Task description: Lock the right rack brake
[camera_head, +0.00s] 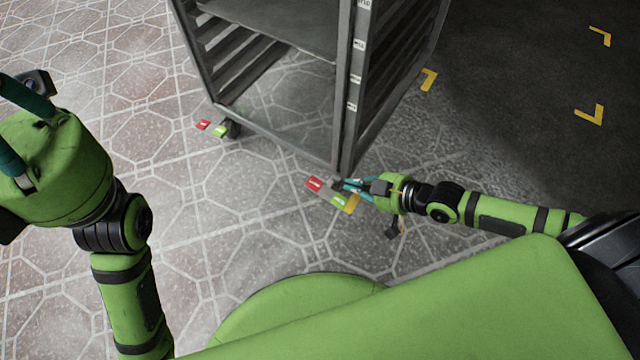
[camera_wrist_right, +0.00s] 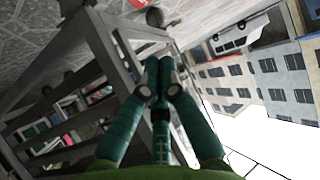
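The right rack brake shows in the head view as a pedal with a red pad (camera_head: 314,184) and a green pad (camera_head: 338,201), at the foot of the rack's near right post. My right gripper (camera_head: 346,184) is low beside it, just right of the red pad; I cannot tell whether they touch. In the right wrist view its teal fingers (camera_wrist_right: 152,66) meet at the tips with nothing visible between them. A bit of red shows at that view's top edge. My left gripper (camera_head: 12,130) is at the left edge, its fingertips cut off by the frame.
The grey metal rack (camera_head: 342,90) stands at top centre. Its left brake, with red (camera_head: 203,125) and green pads, sits at the other near corner. The tiled floor at left is clear.

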